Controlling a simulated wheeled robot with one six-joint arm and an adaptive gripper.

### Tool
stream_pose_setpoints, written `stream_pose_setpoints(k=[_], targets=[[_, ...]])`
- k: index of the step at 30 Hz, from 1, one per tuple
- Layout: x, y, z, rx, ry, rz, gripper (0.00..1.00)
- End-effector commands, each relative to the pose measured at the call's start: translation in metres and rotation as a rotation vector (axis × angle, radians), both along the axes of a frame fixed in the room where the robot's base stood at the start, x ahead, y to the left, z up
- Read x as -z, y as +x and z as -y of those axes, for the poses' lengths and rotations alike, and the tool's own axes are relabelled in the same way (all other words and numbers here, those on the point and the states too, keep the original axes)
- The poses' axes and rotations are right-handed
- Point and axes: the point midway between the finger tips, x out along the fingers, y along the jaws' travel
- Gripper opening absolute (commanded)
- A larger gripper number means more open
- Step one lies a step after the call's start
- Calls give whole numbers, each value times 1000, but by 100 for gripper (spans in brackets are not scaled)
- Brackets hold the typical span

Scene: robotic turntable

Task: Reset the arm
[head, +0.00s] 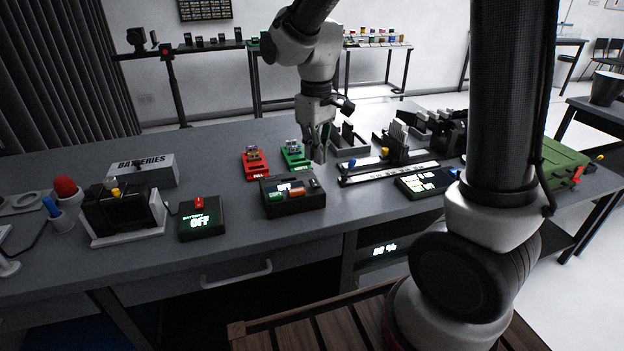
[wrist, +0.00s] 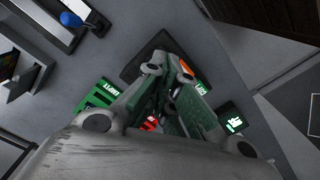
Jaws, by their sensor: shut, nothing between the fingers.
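My arm reaches over the grey workbench (head: 230,240), and my gripper (head: 319,158) points down above its middle. In the head view the gripper is behind the black control box (head: 293,197) and to the right of the green tray (head: 295,155). In the wrist view the gripper (wrist: 172,120) is shut and nothing shows between its fingers. The fingers hide part of the black control box (wrist: 140,68) beneath them. I cannot tell how high the fingertips are above the bench.
A red tray (head: 256,163) lies left of the green one. A black box reading OFF (head: 202,218), a BATTERIES box (head: 142,169) and a black device on a white base (head: 122,212) stand further left. To the right are a black display (head: 427,183) and a green case (head: 563,165).

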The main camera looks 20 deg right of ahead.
Motion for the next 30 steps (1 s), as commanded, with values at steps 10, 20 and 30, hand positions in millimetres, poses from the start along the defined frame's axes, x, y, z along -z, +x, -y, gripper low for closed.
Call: stream_pose_setpoints(k=[10,20,30], targets=[[1,-38,17,74,-28,-64,0],[-67,-130,96,314,34,88,0],[-110,-187,143,494,98,337,0]])
